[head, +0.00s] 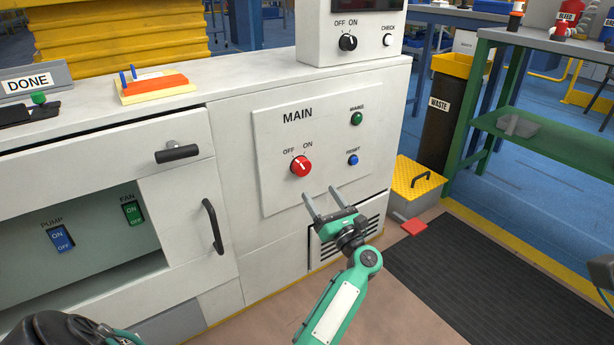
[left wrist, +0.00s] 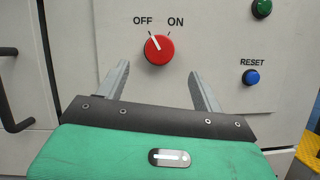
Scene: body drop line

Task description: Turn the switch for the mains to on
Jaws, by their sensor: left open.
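The red rotary switch (head: 301,166) sits on the white panel marked MAIN (head: 283,190), under the labels OFF and ON. In the left wrist view the red switch (left wrist: 158,48) has its white pointer line tilted up and left, toward OFF. My left gripper (head: 321,193) is open and empty, just below and slightly right of the switch in the head view. In the left wrist view its two fingers (left wrist: 160,82) stand apart, one on each side below the switch, and do not appear to touch it. My right gripper is not in view.
A green MAINS lamp (head: 356,119) and a blue RESET button (head: 353,160) are right of the switch. A cabinet handle (head: 213,226) sticks out to the left. A box with a black knob (head: 348,43) stands above. A yellow-topped box (head: 416,180) is at right.

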